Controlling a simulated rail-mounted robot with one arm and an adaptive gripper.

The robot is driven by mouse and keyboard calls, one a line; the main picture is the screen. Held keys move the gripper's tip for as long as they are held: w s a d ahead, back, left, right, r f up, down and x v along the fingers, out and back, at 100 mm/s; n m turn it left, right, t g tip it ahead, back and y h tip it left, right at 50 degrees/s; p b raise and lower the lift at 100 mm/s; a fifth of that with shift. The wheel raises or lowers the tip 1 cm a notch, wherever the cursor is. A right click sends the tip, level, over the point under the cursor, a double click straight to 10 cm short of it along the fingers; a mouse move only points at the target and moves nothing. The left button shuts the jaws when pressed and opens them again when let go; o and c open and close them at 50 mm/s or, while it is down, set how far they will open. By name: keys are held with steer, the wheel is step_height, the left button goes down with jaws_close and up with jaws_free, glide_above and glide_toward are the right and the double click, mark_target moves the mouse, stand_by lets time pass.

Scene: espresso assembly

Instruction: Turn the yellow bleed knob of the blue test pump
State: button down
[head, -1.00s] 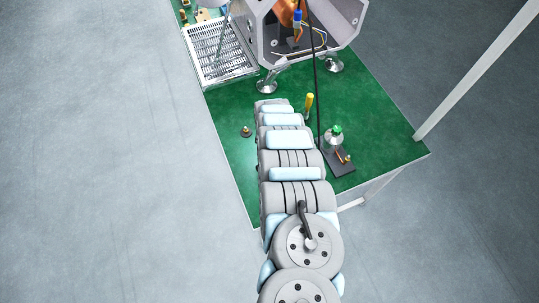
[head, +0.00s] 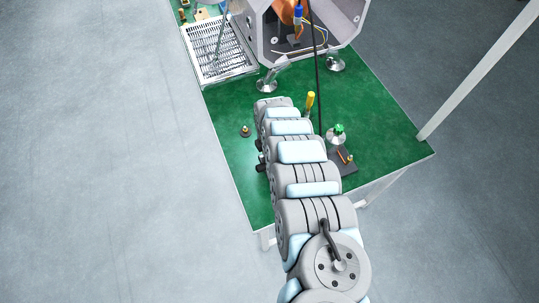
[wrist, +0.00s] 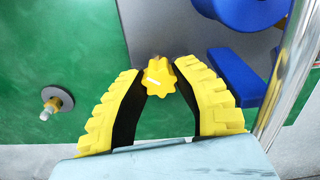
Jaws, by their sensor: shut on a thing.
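The yellow bleed knob (wrist: 158,84), lobed like a star, shows in the wrist view between the fingertips of my gripper (wrist: 160,70). The yellow ribbed fingers are shut on the knob, one on each side. Blue parts of the test pump (wrist: 238,75) show at the right of the wrist view, with a rounded blue body at the top. How the knob joins the pump is hidden. In the head view my arm covers the gripper, the knob and the pump.
A shiny metal rod (wrist: 287,75) stands close to the right finger. A small flanged brass part (head: 245,131) is on the green table (head: 385,120), left of my arm. A yellow-handled tool (head: 310,99) and a green-topped fitting (head: 338,135) are to the right.

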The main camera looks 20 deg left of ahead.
steer(key=shift+n, duration=0.5)
steer(key=c, duration=0.7)
jaws_free()
steer(key=shift+c, duration=0.2)
step_height(320, 180, up, 12)
